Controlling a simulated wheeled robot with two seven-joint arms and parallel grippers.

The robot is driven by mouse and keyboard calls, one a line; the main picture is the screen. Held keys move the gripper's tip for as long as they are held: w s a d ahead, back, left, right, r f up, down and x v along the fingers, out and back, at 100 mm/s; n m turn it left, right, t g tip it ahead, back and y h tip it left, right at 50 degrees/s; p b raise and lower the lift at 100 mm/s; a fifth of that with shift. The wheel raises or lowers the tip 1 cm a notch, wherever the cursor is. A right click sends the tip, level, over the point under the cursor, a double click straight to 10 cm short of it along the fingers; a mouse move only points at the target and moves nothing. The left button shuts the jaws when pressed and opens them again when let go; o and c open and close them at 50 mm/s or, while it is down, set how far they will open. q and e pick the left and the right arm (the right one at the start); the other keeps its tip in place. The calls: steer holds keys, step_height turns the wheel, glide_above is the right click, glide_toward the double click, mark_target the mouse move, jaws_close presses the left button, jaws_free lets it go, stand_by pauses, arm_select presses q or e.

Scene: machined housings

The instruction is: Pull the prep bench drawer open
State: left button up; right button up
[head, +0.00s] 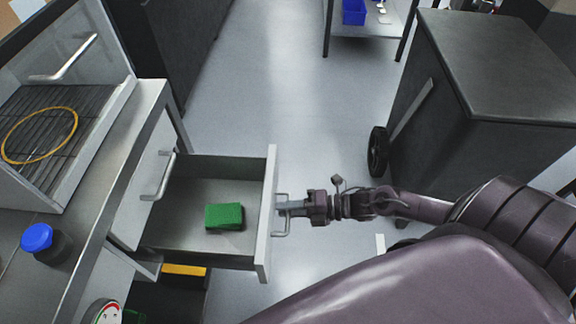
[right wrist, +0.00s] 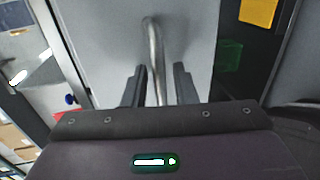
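The prep bench drawer (head: 190,229) is pulled well out from the bench (head: 152,112), its inside showing. A green block (head: 224,216) lies in it. The drawer's bar handle (head: 281,235) is on its front panel (head: 268,185). My right gripper (head: 288,206) is at this handle. In the right wrist view, the handle bar (right wrist: 155,50) passes between the two fingers of my right gripper (right wrist: 160,82), with a gap showing beside the bar, so the fingers are around it but not closed on it. My left gripper is not in view.
A second, closed drawer with a handle (head: 160,178) is beside the open one. A blue-capped jar (head: 37,240) and a rack with a yellow ring (head: 40,135) are on the left. A dark wheeled cabinet (head: 500,60) stands at right. Grey floor (head: 270,90) is clear between.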

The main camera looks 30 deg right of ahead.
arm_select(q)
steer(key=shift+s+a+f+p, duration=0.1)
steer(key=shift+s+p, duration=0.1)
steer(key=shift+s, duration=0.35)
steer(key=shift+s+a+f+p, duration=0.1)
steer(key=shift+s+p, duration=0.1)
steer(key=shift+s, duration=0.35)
arm_select(e)
steer(key=v, duration=0.7)
steer(key=shift+s+d, duration=0.25)
steer(key=shift+d, duration=0.1)
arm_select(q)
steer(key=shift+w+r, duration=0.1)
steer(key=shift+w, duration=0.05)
